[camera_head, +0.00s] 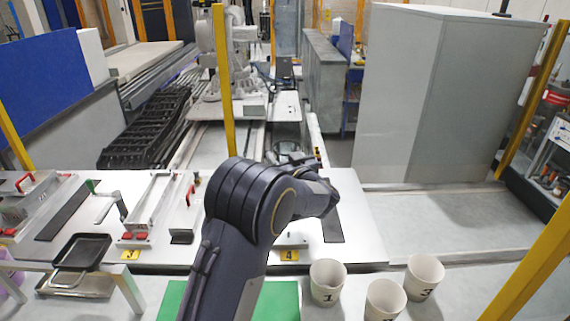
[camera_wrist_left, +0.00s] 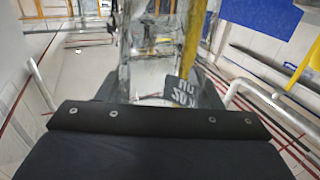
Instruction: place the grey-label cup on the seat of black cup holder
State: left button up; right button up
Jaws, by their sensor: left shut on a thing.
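My left arm rises through the middle of the head view and bends over the white table. Its gripper (camera_head: 300,160) is largely hidden behind its own wrist. In the left wrist view the gripper is shut on a clear cup with a grey label (camera_wrist_left: 182,91), beyond the dark housing. I cannot pick out the black cup holder in either view. My right gripper is not in view.
White numbered cups (camera_head: 328,283) stand at the front right. A green mat (camera_head: 284,300) lies partly behind my arm. A black tray (camera_head: 80,251) and fixtures with red handles (camera_head: 152,207) are at left. Yellow posts (camera_head: 224,80) and a tall grey cabinet (camera_head: 398,95) stand beyond.

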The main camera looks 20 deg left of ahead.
pick_arm(q)
jog(key=shift+w+f, duration=0.2)
jog(key=shift+f, duration=0.05)
notch_tip(320, 180, down, 3)
jog(key=shift+w+f+p, duration=0.1)
jog(key=shift+w+p, duration=0.05)
jog(key=shift+p, duration=0.15)
jog(key=shift+f, duration=0.1)
jog(key=shift+f, duration=0.25)
jog(key=o, duration=1)
jog(key=shift+r, duration=0.1)
